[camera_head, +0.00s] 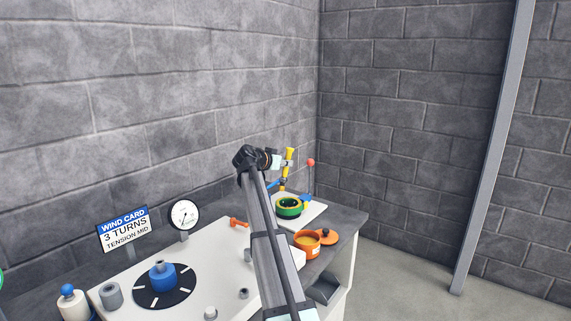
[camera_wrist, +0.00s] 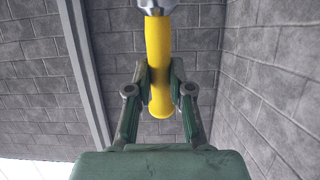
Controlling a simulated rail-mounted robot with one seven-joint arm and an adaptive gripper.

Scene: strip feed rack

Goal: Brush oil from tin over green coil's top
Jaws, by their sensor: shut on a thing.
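My gripper (camera_wrist: 159,78) is shut on a yellow handle (camera_wrist: 159,60), with one finger on each side; a grey part shows at the handle's far end. In the head view the yellow handle (camera_head: 289,156) stands near upright beside my gripper (camera_head: 280,161), above the back of the white board. The brush's bristles cannot be made out. The green coil (camera_head: 281,210) lies on the white board, below the handle, with a dark inner ring. The orange tin (camera_head: 307,250) stands open in front of the coil, amber inside.
A red ball on a stick (camera_head: 311,162) with a blue base stands behind the coil. The white board (camera_head: 312,213) has free room right of the coil. A blue hub on a black disc (camera_head: 160,278), a dial (camera_head: 184,214) and a wind card (camera_head: 124,229) are left of my arm.

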